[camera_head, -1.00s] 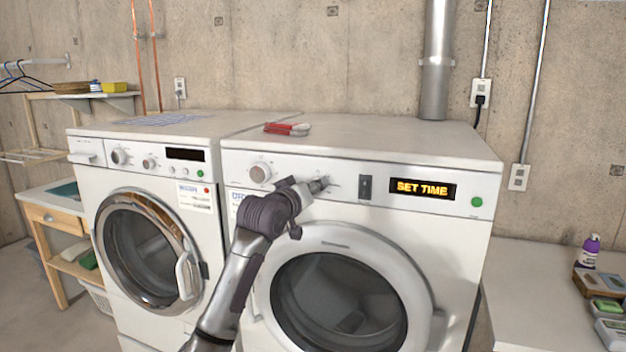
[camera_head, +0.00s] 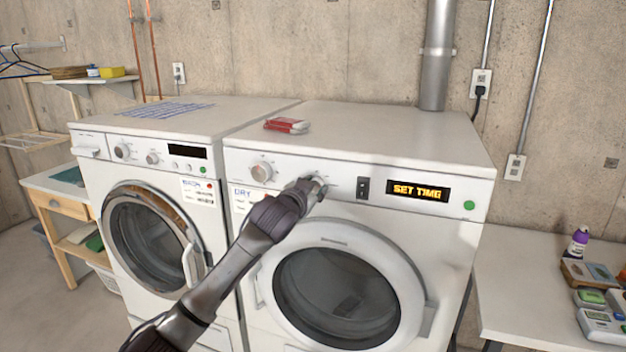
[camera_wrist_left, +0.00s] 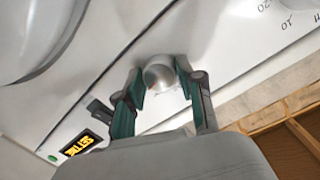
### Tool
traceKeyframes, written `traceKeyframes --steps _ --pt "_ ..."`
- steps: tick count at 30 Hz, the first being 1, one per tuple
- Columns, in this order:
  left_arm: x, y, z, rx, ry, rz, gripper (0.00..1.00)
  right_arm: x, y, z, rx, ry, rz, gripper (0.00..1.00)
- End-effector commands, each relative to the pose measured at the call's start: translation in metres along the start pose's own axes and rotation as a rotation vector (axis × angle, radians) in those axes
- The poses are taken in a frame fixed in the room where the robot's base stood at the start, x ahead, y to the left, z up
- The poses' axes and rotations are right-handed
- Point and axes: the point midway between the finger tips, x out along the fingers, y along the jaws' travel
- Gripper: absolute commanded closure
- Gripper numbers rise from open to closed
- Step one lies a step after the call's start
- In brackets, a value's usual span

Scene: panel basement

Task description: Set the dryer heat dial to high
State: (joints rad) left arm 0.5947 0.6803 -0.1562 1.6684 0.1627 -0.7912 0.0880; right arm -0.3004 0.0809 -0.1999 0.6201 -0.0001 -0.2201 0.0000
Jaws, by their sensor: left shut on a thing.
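The white dryer (camera_head: 455,235) is the right-hand machine, its door shut and its display reading "SET TIME". The heat dial (camera_wrist_left: 160,72) is a small round silvery knob on the dryer's panel. In the head view my gripper mostly hides it. My left gripper (camera_head: 318,187) is at the panel, between the larger timer dial (camera_head: 262,171) and the black switch (camera_head: 363,188). In the wrist view the green-padded fingers of my left gripper (camera_wrist_left: 160,80) are shut on the heat dial, one on each side. The dial's pointer and setting cannot be read. My right gripper is not in view.
A washer (camera_head: 88,150) stands directly left of the dryer. A red and white item (camera_head: 286,125) lies on the dryer top. A white table (camera_head: 510,285) with a purple bottle (camera_head: 578,243) and small devices is at the right.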

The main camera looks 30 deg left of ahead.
Motion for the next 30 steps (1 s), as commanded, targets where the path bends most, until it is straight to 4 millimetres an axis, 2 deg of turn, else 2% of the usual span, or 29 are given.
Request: traceKeyframes --steps 1,15,30 --pt "0.000 -0.001 -0.002 0.046 -0.006 -0.004 0.97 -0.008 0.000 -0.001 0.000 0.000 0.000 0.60" --pt "0.000 0.000 -0.003 0.488 -0.033 -0.045 0.97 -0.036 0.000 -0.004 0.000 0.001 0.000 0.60" --pt "0.000 0.001 -0.001 0.853 -0.056 -0.080 0.97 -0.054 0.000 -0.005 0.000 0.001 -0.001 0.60"
